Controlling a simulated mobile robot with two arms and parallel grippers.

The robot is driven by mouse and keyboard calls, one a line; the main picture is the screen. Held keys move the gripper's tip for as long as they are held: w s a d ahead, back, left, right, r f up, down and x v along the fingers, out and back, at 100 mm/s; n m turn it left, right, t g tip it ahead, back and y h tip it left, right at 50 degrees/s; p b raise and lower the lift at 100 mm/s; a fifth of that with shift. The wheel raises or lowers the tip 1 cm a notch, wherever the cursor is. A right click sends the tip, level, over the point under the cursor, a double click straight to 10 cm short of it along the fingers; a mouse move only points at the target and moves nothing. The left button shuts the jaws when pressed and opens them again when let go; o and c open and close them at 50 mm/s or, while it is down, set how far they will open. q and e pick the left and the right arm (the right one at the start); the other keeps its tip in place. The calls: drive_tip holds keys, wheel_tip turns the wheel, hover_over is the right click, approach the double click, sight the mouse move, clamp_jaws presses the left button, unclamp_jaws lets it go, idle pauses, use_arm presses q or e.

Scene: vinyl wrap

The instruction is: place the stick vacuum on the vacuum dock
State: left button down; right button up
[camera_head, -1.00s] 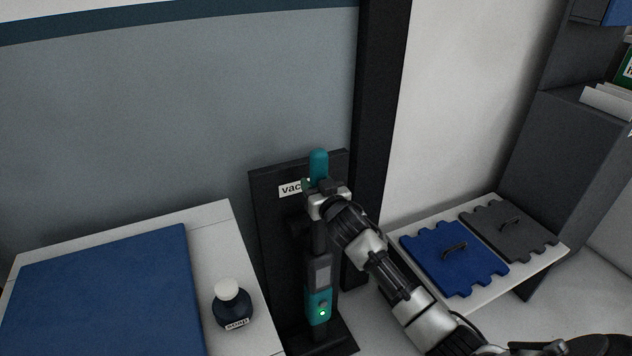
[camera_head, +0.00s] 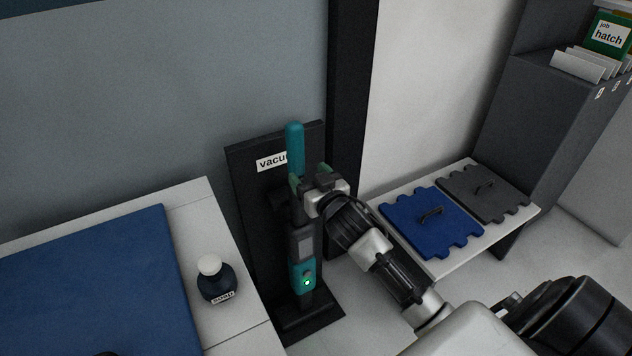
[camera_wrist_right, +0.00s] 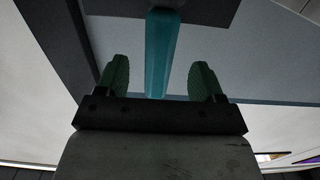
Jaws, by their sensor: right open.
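The stick vacuum (camera_head: 302,245), with a teal handle, dark body and teal lower part with a green light, stands upright against the black vacuum dock (camera_head: 262,215). The dock is a tall back panel with a partly covered label and a foot plate on the floor. My left gripper is not in view.
A white table (camera_head: 195,215) with a blue mat (camera_head: 110,285) and a soap bottle (camera_head: 214,280) stands left of the dock. A low white bench (camera_head: 385,190) with blue (camera_head: 425,222) and grey (camera_head: 490,200) puzzle-edged panels stands right. A dark shelf unit (camera_head: 540,120) is at far right.

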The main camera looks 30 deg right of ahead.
drive_tip(key=s+a+f+g, duration=0.2)
drive_tip(key=s+f+g, duration=0.3)
drive_tip(key=f, duration=0.8)
drive_tip(key=s+a+f+g, duration=0.1)
drive_tip(key=s+f+g, duration=0.2)
drive_tip(key=s+f, duration=0.75)
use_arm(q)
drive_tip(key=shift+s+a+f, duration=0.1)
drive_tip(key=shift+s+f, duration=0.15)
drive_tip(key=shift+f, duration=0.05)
use_arm(e)
drive_tip(key=s+a+f+n+g, duration=0.1)
drive_tip(key=s+a+f+g, duration=0.2)
drive_tip(key=s+f, duration=0.7)
drive_tip(key=s+a+f+n+g+y, duration=0.1)
drive_tip(key=s+a+f+g, duration=0.3)
drive_tip(key=s+f, duration=0.6)
drive_tip(key=shift+s+a+f+n+g, duration=0.15)
drive_tip(key=shift+s+n+g, duration=0.25)
drive_tip(key=shift+g, duration=0.1)
drive_tip(key=shift+w, duration=0.15)
